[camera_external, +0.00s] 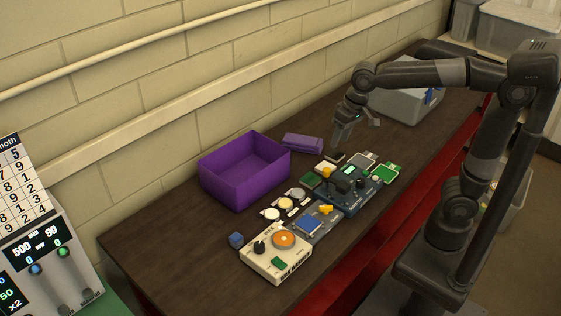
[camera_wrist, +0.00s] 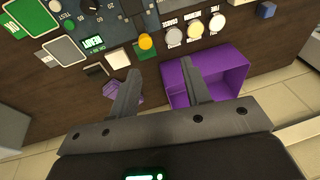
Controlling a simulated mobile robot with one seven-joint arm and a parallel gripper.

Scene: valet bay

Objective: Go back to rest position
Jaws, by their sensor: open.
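My gripper (camera_external: 344,133) is raised above the dark table (camera_external: 140,236), near the wall and just right of a small purple block-like object (camera_external: 303,143). Its two fingers (camera_wrist: 158,88) are apart in the wrist view, with nothing between them. My arm reaches in from the right and bends down at the wrist.
An open, empty-looking purple bin (camera_external: 243,185) stands by the wall. Control panels (camera_external: 347,191) with knobs and buttons, a cream box (camera_external: 276,252) and a small blue cube (camera_external: 236,239) lie in front. A grey container (camera_external: 405,104) stands at the far end.

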